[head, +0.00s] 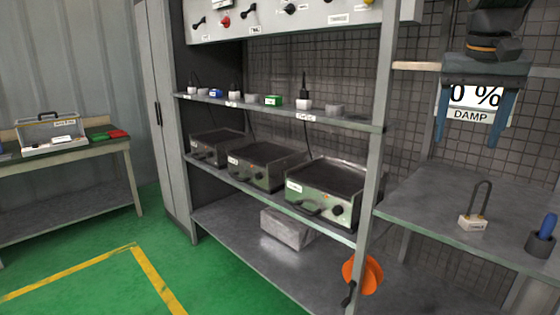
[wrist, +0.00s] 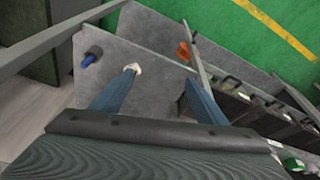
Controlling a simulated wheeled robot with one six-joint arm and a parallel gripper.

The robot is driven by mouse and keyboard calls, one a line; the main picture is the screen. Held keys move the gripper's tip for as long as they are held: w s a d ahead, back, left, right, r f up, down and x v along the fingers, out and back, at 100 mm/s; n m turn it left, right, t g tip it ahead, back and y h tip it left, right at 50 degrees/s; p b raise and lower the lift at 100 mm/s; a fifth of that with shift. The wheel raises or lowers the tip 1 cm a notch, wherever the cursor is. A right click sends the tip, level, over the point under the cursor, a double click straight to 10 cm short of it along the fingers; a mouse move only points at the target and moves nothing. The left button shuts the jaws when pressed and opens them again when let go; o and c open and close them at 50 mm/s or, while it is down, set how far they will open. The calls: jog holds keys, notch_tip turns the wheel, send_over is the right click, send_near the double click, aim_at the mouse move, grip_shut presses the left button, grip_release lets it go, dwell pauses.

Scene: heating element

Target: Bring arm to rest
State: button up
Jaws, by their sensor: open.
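My gripper (head: 476,108) hangs at the upper right in the head view, its two blue fingers apart and pointing down, with nothing between them. It is in front of a white sign reading "0 %" and "DAMP" (head: 468,115), which it partly covers. In the wrist view my gripper (wrist: 155,92) shows two spread blue fingers above the grey side table (wrist: 145,50). A white block with a looped handle (head: 472,220) stands on that table, well below the fingers; it also shows in the wrist view (wrist: 131,69).
A shelf unit (head: 375,150) holds several hot plates (head: 323,185) and small items. A blue-handled thing in a dark holder (head: 543,233) stands on the side table's right. An orange object (head: 362,275) hangs at the shelf post. Green floor (head: 90,255) is clear at left.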

jog(key=a+f+n+y, duration=0.1)
jog(key=a+f, duration=0.3)
jog(key=f, duration=0.4)
jog(key=a+f+n, duration=0.2)
jog(key=a+f, duration=0.3)
jog(key=f, duration=0.4)
jog(key=s+a+f+n+g, duration=0.1)
jog(key=s+a+f, duration=0.3)
jog(key=s+f, duration=0.2)
jog(key=s+a+f+n, duration=0.1)
jog(key=s+a+f, duration=0.4)
jog(key=f, duration=0.5)
jog(key=shift+s+f+n+g+y, duration=0.15)
jog(key=shift+s+n+g+y, duration=0.2)
jog(key=shift+n+g+y, duration=0.05)
